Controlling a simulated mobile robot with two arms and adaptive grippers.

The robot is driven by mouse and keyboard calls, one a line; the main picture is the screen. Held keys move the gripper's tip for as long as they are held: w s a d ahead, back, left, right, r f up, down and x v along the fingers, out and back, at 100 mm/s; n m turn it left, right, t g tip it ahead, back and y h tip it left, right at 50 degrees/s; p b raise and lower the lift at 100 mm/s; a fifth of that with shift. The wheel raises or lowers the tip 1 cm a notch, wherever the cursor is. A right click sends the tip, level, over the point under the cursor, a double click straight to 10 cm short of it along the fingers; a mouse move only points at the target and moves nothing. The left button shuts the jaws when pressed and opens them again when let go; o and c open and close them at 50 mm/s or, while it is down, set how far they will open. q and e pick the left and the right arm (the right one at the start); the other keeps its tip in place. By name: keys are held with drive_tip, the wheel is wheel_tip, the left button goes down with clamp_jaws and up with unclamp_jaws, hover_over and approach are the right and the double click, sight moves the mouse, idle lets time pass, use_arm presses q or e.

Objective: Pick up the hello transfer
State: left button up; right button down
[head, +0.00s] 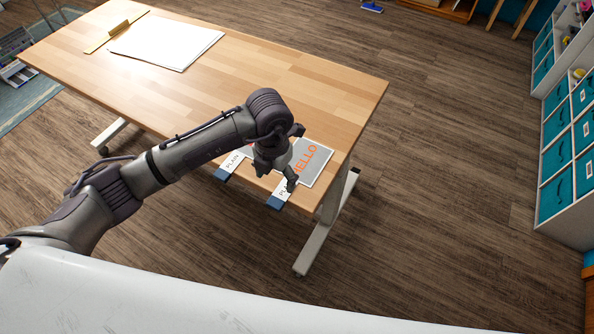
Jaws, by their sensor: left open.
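The hello transfer (313,160) is a grey sheet with orange "HELLO" lettering. It lies flat near the front right corner of the wooden table (310,88). My left gripper (275,180) points down over the sheet's left side. It is open, and no object shows between its fingers. The gripper hides the left part of the sheet, and I cannot tell whether a finger touches it. My right gripper is not in view.
White sheets (168,42) and a yellow strip (117,31) lie at the far left. The table's middle is clear. Teal drawers (556,160) stand right.

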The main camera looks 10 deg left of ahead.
use_arm(q)
hover_over(277, 200)
drive_tip(key=f, duration=0.4)
drive_tip(key=shift+d+f, duration=0.1)
drive_tip(key=shift+d, duration=0.1)
drive_tip(key=shift+f+p, duration=0.35)
drive_tip(key=shift+f, duration=0.15)
drive_tip(key=f+p, duration=0.1)
drive_tip(key=f, duration=0.3)
drive_tip(key=shift+a+f, duration=0.2)
drive_tip(key=shift+f, duration=0.25)
drive_tip(key=c, duration=1)
drive_tip(key=shift+c, duration=0.2)
drive_tip(key=shift+r, duration=0.15)
